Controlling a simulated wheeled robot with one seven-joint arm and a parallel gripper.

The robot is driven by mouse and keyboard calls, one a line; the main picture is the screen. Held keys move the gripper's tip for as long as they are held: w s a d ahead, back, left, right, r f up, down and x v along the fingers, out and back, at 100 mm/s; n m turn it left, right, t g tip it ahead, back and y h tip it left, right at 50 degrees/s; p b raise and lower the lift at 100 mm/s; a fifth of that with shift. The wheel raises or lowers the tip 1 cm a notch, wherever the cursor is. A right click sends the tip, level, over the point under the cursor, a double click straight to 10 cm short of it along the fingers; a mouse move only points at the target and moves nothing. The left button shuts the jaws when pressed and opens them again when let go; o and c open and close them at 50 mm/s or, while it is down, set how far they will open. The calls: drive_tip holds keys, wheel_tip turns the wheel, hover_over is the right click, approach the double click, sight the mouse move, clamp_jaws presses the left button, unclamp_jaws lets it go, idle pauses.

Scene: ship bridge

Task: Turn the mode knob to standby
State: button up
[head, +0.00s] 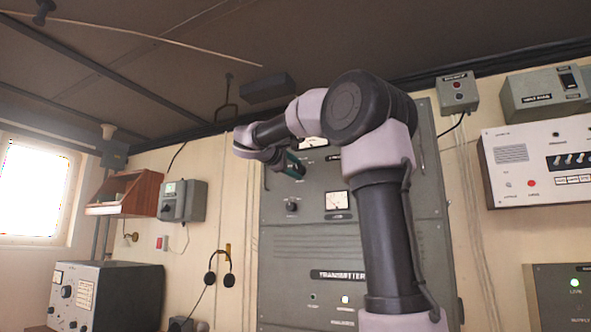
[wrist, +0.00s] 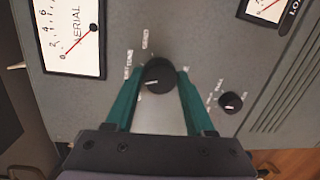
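The mode knob (wrist: 158,75) is a round black knob on the grey transmitter panel (wrist: 95,105) in the wrist view. A short white pointer mark shows on its lower left face. In the head view my gripper (head: 293,165) is at the transmitter cabinet (head: 300,245), and my arm hides the knob.
A smaller black knob (wrist: 231,102) sits close by on the right. An aerial meter (wrist: 73,38) is at the upper left and another meter (wrist: 268,8) at the upper right. In the head view a headset (head: 220,275) hangs left of the cabinet.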

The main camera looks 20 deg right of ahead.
drive_tip(key=o, duration=0.3)
drive_tip(key=shift+o, duration=0.2)
drive_tip(key=shift+a, duration=0.1)
drive_tip(key=v, duration=1)
drive_tip(key=shift+s+a, duration=0.2)
drive_tip(key=shift+a, duration=0.05)
